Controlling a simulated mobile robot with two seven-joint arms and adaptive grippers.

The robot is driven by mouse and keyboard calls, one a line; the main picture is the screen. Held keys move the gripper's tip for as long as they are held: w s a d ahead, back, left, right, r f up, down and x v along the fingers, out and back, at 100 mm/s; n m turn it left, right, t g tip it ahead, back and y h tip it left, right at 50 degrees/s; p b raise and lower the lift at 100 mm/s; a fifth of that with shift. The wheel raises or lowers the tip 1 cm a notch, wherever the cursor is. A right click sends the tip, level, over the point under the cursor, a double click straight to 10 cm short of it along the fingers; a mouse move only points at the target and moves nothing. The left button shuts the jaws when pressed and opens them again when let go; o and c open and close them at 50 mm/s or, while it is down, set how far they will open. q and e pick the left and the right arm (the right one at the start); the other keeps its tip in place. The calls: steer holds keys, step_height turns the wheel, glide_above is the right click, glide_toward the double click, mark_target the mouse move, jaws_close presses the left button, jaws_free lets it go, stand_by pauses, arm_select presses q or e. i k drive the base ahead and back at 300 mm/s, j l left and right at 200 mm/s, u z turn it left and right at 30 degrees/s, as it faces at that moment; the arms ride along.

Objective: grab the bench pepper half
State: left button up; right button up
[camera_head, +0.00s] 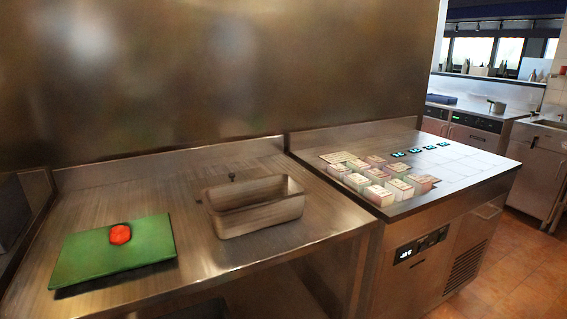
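A small red pepper half (120,234) lies on a green cutting board (85,262) on the steel bench at the left. It sits near the board's upper middle, and nothing covers it. Neither of my grippers shows in the head view, so their state cannot be seen.
An open metal pan (254,208) stands on the steel bench (215,255) right of the board. A counter (425,200) farther right holds several small labelled containers (377,195) and a row of lit displays. A tall steel wall closes off the back. Bench space between board and pan is clear.

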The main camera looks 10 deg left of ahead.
mark_target(119, 235)
steer(key=u, duration=1.3)
